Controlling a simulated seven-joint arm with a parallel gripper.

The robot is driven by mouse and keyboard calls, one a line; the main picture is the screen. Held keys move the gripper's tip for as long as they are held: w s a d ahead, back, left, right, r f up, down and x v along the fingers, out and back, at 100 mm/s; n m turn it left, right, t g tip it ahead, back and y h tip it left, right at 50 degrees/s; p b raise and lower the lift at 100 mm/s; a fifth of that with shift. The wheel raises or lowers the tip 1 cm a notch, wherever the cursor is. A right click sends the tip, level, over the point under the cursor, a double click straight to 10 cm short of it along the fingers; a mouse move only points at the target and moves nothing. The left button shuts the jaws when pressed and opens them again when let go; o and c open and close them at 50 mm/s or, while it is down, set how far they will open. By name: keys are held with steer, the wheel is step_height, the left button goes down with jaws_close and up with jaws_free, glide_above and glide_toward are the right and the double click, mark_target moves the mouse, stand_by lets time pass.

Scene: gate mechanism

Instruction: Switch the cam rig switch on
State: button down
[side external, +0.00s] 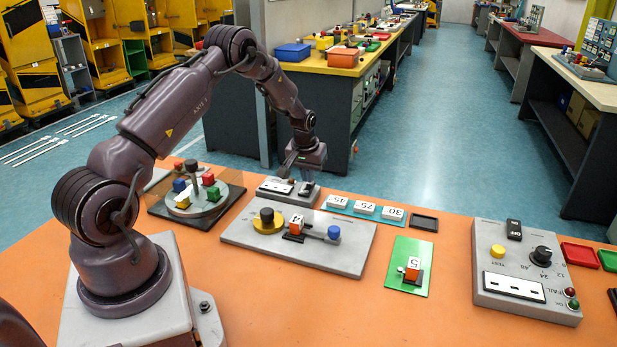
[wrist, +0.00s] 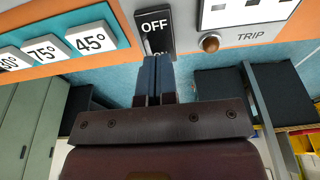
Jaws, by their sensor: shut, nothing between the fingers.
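The cam rig (side external: 335,256) is a grey plate with a yellow cam (side external: 267,224), an orange block marked 4 (side external: 296,224) and a blue-knobbed slider (side external: 333,233). Behind it is a small grey box (side external: 270,196) with a white-windowed panel and a black rocker switch (wrist: 155,24). In the wrist view the rocker reads OFF, with ON partly hidden below. My gripper (wrist: 157,62) is shut and empty, pointing down, its fingertips in front of the rocker's ON end. It also shows over the box in the side view (side external: 304,178). I cannot tell whether the fingertips touch the rocker.
A teal strip with white 45, 75 and 30 tiles (side external: 364,208) lies right of the box. A brown TRIP lamp (wrist: 209,43) is beside the rocker. A turntable (side external: 205,204) stands left. Another control box (side external: 528,306) with its own OFF switch stands right.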

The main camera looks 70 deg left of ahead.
steer(key=shift+w+a+f, duration=0.1)
steer(key=shift+f, duration=0.45)
